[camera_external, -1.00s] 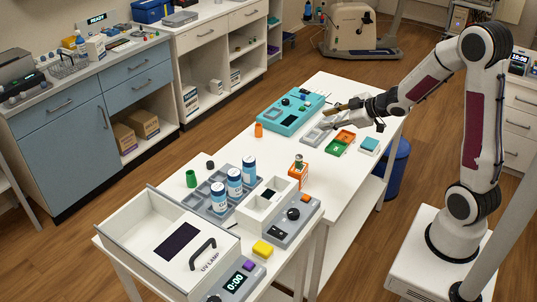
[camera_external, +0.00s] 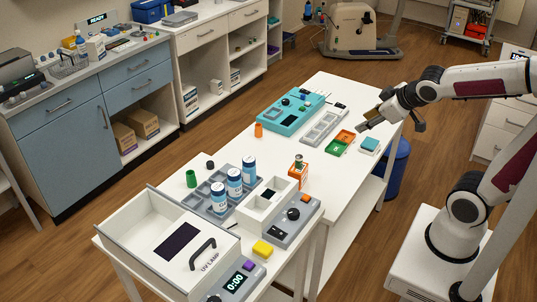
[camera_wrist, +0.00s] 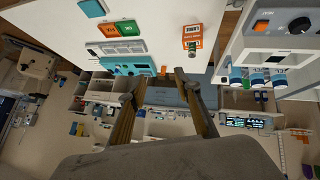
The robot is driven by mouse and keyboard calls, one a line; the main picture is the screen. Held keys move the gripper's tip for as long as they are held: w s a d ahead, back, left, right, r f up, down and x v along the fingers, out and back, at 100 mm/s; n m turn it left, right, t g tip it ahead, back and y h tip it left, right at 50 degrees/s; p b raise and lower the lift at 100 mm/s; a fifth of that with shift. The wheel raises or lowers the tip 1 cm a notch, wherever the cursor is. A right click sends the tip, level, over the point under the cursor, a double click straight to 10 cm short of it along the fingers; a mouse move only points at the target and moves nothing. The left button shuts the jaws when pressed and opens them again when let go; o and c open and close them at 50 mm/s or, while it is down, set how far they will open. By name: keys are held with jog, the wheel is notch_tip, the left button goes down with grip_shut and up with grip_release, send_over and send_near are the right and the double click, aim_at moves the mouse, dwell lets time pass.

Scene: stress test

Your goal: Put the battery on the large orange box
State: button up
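The large orange box (camera_external: 298,172) stands on the white table near its middle. It also shows in the wrist view with a "LARGE" label (camera_wrist: 192,30). A small dark green cylinder, apparently the battery (camera_external: 299,160), stands upright at the top of this box. It shows in the wrist view (camera_wrist: 191,47) at the box's lower edge; whether it rests on or inside the box is hard to tell. My gripper (camera_external: 363,121) is above the table's right side, well apart from the box. In the wrist view its two fingers (camera_wrist: 158,82) are spread with nothing between them.
A teal case (camera_external: 290,114) and grey tray (camera_external: 324,125) lie behind. Bottles (camera_external: 235,181) and an open UV lamp box (camera_external: 165,235) stand at the front left.

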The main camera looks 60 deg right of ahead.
jog(key=s+a+g+y, duration=0.2)
jog(key=s+a, duration=0.7)
jog(key=s, duration=0.4)
jog(key=shift+a+m+y, duration=0.15)
jog(key=shift+m+y, duration=0.25)
dwell(0.5)
